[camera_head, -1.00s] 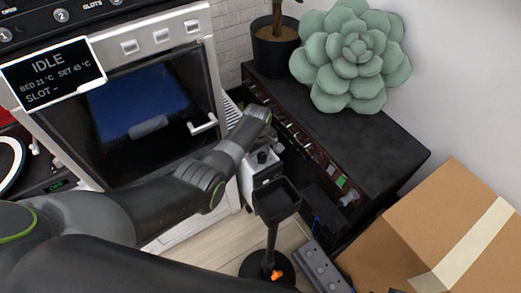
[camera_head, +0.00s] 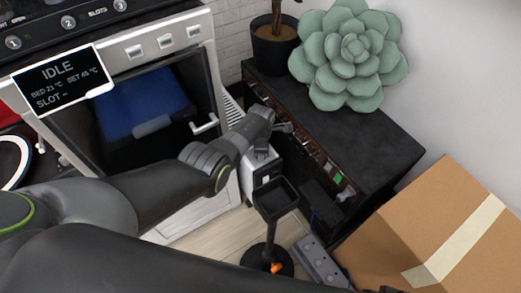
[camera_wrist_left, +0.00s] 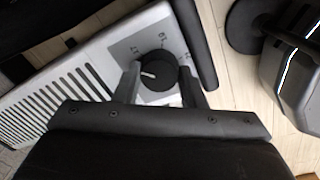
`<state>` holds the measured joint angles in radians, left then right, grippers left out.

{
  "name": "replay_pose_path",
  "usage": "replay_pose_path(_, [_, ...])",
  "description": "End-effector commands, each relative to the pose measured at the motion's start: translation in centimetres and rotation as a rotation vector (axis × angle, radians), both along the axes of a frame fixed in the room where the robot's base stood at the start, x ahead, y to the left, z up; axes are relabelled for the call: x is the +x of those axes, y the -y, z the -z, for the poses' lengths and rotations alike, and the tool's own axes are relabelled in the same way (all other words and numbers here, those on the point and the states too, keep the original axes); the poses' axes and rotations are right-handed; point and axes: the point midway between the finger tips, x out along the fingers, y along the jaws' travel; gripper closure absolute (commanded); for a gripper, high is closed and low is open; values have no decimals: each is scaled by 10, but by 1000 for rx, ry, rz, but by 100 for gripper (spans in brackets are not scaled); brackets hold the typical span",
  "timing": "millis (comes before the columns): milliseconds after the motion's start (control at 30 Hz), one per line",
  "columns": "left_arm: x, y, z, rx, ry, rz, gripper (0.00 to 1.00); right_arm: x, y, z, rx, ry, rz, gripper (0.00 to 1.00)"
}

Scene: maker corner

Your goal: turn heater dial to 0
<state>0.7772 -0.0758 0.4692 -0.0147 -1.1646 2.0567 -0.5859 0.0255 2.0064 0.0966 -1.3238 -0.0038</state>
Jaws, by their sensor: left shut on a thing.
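The heater (camera_wrist_left: 62,88) is a pale grey slatted body in the left wrist view; in the head view its top (camera_head: 262,165) shows below my left wrist. Its round black dial (camera_wrist_left: 160,84) carries a white pointer line that points to the left in the wrist view. Printed marks surround the dial, too small to read surely. My left gripper (camera_wrist_left: 159,70) has one finger on each side of the dial and is shut on it. In the head view my left wrist hides most of the dial and the fingers. My right gripper is not in view.
A black stand with a square tray (camera_head: 277,197) rises close in front of the heater. The oven-like machine (camera_head: 150,110) is at left, a dark cabinet (camera_head: 375,145) at right. A power strip (camera_head: 318,262) and a cardboard box (camera_head: 440,235) stand at the lower right.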

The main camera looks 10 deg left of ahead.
Motion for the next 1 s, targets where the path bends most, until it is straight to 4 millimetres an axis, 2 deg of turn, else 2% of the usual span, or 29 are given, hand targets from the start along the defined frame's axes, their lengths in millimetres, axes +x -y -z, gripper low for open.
replay_pose_path(600, [0, 1, 1, 1, -1, -546, 86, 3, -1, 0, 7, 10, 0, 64])
replay_pose_path(1000, [0, 1, 1, 1, -1, -723, 86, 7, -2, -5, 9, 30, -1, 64])
